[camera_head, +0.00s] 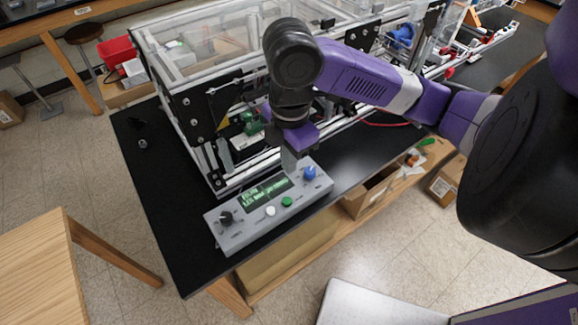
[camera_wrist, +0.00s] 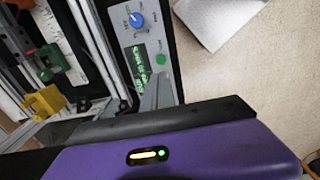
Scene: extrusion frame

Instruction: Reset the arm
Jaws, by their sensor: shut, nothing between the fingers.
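My arm is purple and black and reaches in from the right in the head view. My gripper (camera_head: 289,162) points down just behind the grey control panel (camera_head: 246,234). Its grey fingers are close together, with nothing seen between them. They also show in the wrist view (camera_wrist: 156,90), over the edge of the panel (camera_wrist: 124,13). The panel has a green-lit screen, a blue knob (camera_head: 309,173), a black knob (camera_head: 226,217), a white button (camera_head: 270,211) and a green button (camera_head: 287,201). I cannot tell whether the fingers touch the panel.
The extrusion frame machine (camera_head: 205,68) with clear panels stands behind the control panel on the black table (camera_head: 150,185). A wooden table (camera_head: 38,272) is at the lower left. Open cardboard boxes (camera_head: 368,192) sit below the table's front edge.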

